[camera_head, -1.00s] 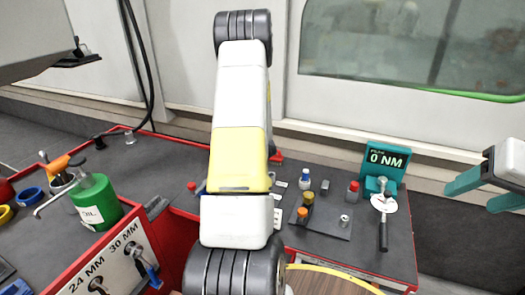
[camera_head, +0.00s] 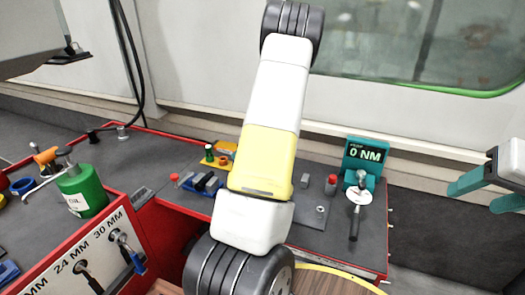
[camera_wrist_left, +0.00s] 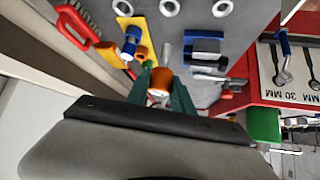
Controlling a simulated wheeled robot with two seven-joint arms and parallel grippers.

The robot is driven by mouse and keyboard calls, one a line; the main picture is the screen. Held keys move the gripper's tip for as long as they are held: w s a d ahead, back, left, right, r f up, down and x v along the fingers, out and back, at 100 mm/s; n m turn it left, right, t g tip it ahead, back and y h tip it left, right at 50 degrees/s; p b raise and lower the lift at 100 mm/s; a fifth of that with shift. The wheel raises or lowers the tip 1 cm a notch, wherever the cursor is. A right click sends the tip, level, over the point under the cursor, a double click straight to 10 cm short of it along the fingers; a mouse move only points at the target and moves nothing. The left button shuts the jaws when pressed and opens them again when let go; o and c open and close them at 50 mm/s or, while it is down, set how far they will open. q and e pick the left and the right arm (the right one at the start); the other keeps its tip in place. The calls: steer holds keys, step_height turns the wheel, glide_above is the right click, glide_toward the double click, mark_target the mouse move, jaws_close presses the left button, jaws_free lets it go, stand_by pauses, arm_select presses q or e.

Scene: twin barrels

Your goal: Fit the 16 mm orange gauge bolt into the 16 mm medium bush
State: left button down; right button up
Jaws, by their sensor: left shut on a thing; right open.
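An orange piece (camera_wrist_left: 160,82), taken to be the gauge bolt, sits between the teal fingers of my left gripper (camera_wrist_left: 161,93) in the left wrist view. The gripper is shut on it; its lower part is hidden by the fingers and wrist. In the head view my left arm covers this gripper and the bolt. Several pale rings stand at the top of the left wrist view, among them a middle ring (camera_wrist_left: 170,7); I cannot tell which is the medium bush. My right gripper (camera_head: 471,198) is open and empty, beyond the bench's right edge.
A yellow plate (camera_wrist_left: 124,32) with a blue-banded cylinder (camera_wrist_left: 131,42) lies beside the left gripper. A blue and black fixture (camera_wrist_left: 205,50) is on its other side. A torque display (camera_head: 365,160) stands at the bench's right; a green oil bottle (camera_head: 80,190) stands at the left.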

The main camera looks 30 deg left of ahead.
arm_select(q)
steer(key=shift+w+d+r, duration=0.25)
steer(key=shift+w+d, duration=0.1)
steer(key=shift+d, duration=0.25)
steer(key=shift+f, duration=2.95)
steer(key=shift+f, duration=2.2)
steer(key=c, duration=1)
jaws_free()
steer(key=shift+c, duration=0.2)
steer(key=w+v, duration=0.1)
steer(key=v, duration=0.6)
steer(key=shift+s+d+r, duration=0.25)
steer(key=shift+s+d, duration=0.1)
steer(key=shift+s, duration=0.1)
